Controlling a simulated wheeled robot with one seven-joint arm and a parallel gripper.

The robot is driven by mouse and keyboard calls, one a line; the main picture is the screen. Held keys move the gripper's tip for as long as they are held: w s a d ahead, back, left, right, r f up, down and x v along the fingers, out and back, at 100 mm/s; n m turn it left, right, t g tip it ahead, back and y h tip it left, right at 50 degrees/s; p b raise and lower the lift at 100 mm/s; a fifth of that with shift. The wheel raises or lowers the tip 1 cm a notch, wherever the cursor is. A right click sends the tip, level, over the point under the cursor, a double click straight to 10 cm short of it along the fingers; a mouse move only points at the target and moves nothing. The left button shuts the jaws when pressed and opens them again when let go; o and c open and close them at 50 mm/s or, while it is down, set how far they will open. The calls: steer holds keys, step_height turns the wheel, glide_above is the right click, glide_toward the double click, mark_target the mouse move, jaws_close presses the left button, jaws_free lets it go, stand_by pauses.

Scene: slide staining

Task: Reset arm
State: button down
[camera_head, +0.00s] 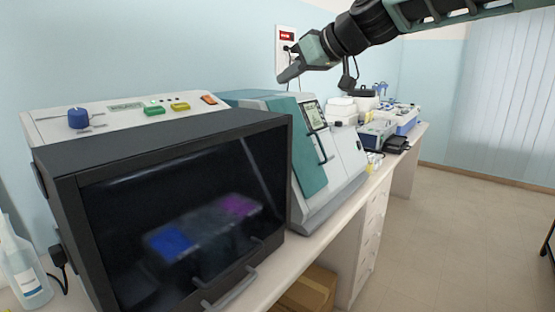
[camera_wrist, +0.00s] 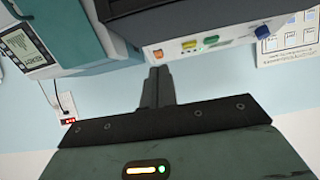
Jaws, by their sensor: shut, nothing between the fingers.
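My gripper (camera_head: 287,76) is raised above the bench, over the teal and white machine (camera_head: 311,180) and in front of the blue wall. Its fingers are together with nothing held. In the wrist view my gripper (camera_wrist: 158,72) points toward the dark-fronted staining box (camera_wrist: 178,20), whose panel is upside down there. In the head view the staining box (camera_head: 165,150) stands in the left foreground with its dark window closed. A blue patch (camera_head: 170,240) and a purple patch (camera_head: 237,206) show dimly behind the window.
A blue knob (camera_head: 79,118) and coloured buttons sit on the box's top panel. A clear bottle (camera_head: 22,268) stands at the far left. Several lab instruments (camera_head: 378,133) line the bench farther back. A cardboard box (camera_head: 307,290) is under the bench. The floor (camera_head: 440,235) at right is free.

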steer(key=s+a+f+g+h, duration=0.2)
steer(key=s+f+g+h, duration=0.2)
steer(key=s+f, duration=1.35)
steer(key=s+d+f+m+g+h, duration=0.1)
steer(key=s+d+f, duration=0.3)
steer(key=s, duration=0.3)
steer(key=s+d+f+g+h, duration=0.1)
steer(key=s+d+f, duration=0.3)
steer(key=s, duration=0.4)
steer(key=s+d+f+m+g+h, duration=0.1)
steer(key=s+d+f+h, duration=0.2)
steer(key=s, duration=0.5)
steer(key=d+f, duration=0.1)
steer(key=d, duration=0.1)
steer(key=shift+d+f+m, duration=0.25)
steer(key=shift+d+m, duration=0.05)
steer(key=shift+d, duration=0.05)
